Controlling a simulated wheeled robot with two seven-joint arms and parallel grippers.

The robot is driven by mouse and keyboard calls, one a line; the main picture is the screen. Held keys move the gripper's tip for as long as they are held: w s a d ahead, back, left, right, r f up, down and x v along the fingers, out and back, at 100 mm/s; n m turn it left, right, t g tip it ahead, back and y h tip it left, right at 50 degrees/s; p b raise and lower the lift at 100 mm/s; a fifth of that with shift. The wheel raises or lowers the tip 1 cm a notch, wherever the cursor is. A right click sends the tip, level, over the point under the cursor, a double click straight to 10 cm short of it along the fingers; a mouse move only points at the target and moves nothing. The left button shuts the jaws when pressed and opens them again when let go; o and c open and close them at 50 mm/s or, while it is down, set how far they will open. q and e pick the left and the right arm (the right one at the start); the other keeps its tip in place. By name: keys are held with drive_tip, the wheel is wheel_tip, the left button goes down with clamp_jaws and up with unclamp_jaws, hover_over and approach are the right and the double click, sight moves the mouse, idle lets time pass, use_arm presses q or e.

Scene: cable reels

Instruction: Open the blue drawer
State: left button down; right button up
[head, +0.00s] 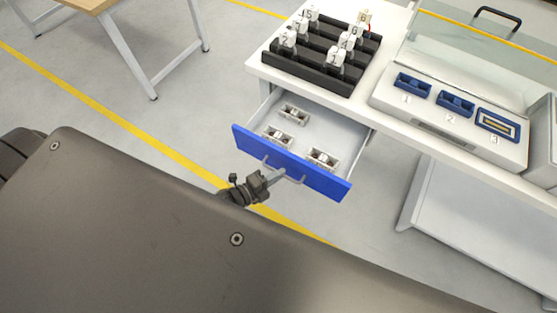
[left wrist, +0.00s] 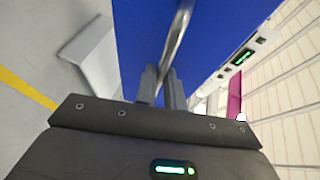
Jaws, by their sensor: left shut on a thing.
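The blue drawer (head: 290,165) is pulled out from under the white table in the head view. Several small pale parts lie inside it. Its front carries a grey bar handle (head: 283,175). My left gripper (head: 275,177) is shut on this handle. In the left wrist view, the two fingers of the left gripper (left wrist: 162,85) close around the metal handle (left wrist: 178,38), with the blue drawer front (left wrist: 205,40) behind it. My right gripper is not in view.
The white table (head: 385,120) holds a black rack (head: 315,72) with several white numbered pieces. A grey fixture (head: 460,125) with blue numbered sockets stands on its right. A wooden-topped table (head: 92,4) is at the upper left. The floor between is clear, with yellow lines.

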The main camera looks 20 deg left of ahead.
use_arm(q)
drive_tip(key=shift+s+a, duration=0.15)
drive_tip(key=shift+s, duration=0.5)
drive_tip(key=c, duration=1.5)
unclamp_jaws()
drive_tip(key=b+v, duration=0.2)
drive_tip(key=v, duration=0.8)
drive_tip(key=shift+s+a, duration=0.2)
drive_tip(key=shift+s, duration=0.15)
drive_tip(key=shift+r, duration=0.1)
